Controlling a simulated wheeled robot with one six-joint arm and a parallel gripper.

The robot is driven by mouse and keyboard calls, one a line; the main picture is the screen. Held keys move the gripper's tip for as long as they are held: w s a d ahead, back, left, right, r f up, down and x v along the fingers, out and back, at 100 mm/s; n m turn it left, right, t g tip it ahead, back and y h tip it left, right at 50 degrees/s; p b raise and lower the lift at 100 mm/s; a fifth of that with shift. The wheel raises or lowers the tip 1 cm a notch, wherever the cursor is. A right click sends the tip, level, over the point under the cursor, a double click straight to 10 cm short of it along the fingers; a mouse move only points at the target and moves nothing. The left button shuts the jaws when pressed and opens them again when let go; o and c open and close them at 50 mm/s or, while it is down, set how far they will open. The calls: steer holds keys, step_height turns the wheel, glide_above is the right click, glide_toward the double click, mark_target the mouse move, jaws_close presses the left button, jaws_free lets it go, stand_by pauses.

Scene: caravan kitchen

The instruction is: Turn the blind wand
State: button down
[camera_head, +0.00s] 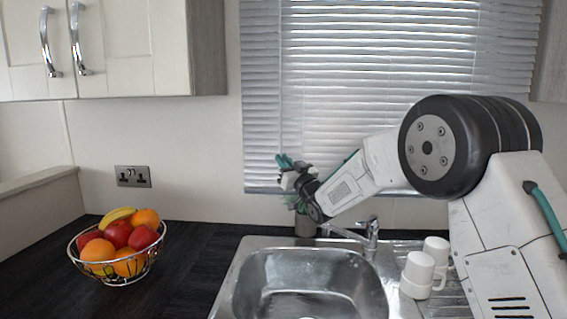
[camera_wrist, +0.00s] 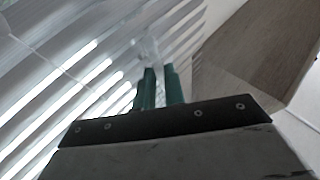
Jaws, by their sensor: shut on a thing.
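The window blind (camera_head: 380,90) hangs behind the sink, its pale slats mostly overlapping in the head view. In the wrist view the blind (camera_wrist: 60,85) fills the left side, with bright light between the slats. The blind wand (camera_wrist: 150,46) shows as a faint, clear rod just beyond my fingertips. My gripper (camera_head: 284,161), with green fingers, is at the lower left part of the blind. In the wrist view my gripper (camera_wrist: 158,80) is closed around the wand. The wand's part between the fingers is hidden, and it is hard to make out in the head view.
White mugs (camera_head: 417,270) stand on the drainer at right. A fruit bowl (camera_head: 128,277) sits at left. A wall cupboard (camera_head: 150,50) hangs upper left.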

steer(key=shift+r+y, duration=0.15)
steer(key=shift+y, duration=0.25)
steer(key=c, duration=1.5)
jaws_free()
steer(key=shift+h, duration=0.3)
